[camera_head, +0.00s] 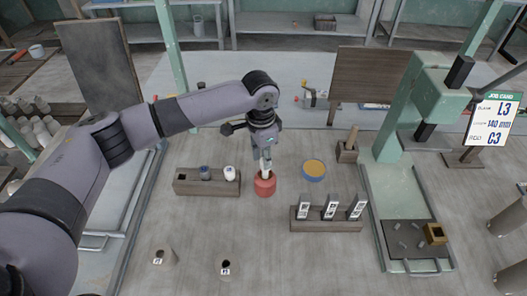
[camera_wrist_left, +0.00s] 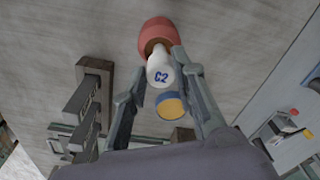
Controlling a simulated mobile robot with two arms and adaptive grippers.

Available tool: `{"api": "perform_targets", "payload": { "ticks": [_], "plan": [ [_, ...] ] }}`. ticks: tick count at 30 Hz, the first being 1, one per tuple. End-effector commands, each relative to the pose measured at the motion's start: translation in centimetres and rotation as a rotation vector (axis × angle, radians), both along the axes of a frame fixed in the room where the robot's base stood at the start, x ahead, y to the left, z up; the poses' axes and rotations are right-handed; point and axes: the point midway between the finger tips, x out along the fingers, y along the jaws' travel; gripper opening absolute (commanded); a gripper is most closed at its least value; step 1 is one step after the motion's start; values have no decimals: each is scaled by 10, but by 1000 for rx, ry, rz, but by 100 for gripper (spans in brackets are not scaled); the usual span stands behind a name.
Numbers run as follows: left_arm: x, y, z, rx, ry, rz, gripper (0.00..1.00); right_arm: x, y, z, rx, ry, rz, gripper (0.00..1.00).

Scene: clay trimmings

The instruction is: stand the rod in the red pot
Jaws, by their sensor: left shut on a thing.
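A white rod (camera_wrist_left: 160,74) marked C2 is between the fingers of my left gripper (camera_head: 264,158), which is shut on it. In the head view the rod (camera_head: 266,167) points down at the red pot (camera_head: 265,186), its lower end at the pot's mouth. The red pot (camera_wrist_left: 158,32) also shows in the left wrist view, with the rod's far end at its opening. I cannot tell how deep the rod reaches. My right gripper is not in view.
A wooden rack (camera_head: 187,187) with a grey-blue and a white piece stands left of the pot. A blue-rimmed yellow dish (camera_head: 314,179) is to the right, and a rack (camera_head: 325,226) with three labelled blocks is in front right. A job card (camera_head: 497,118) reads rod C3.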

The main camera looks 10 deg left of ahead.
Motion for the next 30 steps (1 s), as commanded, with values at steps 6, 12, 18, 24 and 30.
{"api": "perform_targets", "payload": {
  "ticks": [6,12,18,24,30],
  "plan": [
    [0,0,-17,-1,-1,0,0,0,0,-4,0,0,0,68],
    [0,0,-30,0,0,-1,0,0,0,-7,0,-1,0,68],
    [0,0,-37,0,0,-1,0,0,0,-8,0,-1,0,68],
    [0,0,-37,-1,-1,-1,0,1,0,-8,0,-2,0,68],
    [0,0,-37,0,-1,-1,0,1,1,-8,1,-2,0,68]
  ]
}}
